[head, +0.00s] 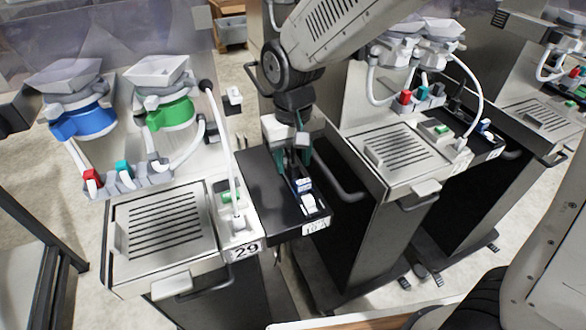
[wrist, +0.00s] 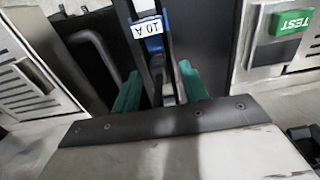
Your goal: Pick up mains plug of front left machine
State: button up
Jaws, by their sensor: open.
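The front left machine (head: 165,225), numbered 29, has a black side shelf (head: 262,205) on its right. A small blue and white piece (head: 304,186), which looks like the mains plug, lies on this shelf. In the wrist view a blue piece with a white "10 A" label (wrist: 149,27) shows at the top, just beyond the fingers, with dark narrow parts running from it between them. My gripper (head: 293,165) is over the shelf with its teal fingers apart. In the wrist view the gripper (wrist: 160,84) is open around the dark parts; I cannot tell whether it touches them.
The TEST button (wrist: 291,22) shows in the wrist view. A second machine (head: 395,155) with a dark side handle (head: 340,176) stands close on the right.

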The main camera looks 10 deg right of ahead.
aim_at(293, 162)
jog(key=shift+f, duration=0.7)
grip_shut()
jog(key=shift+r, duration=0.1)
notch_tip(293, 162, up, 7)
jog(key=shift+f, duration=0.15)
jog(key=s+d, duration=0.2)
jog(key=s, duration=0.6)
jog(key=s+d, duration=0.3)
jog(key=s, duration=0.6)
jog(key=shift+s, duration=0.2)
jog(key=shift+r, duration=1.1)
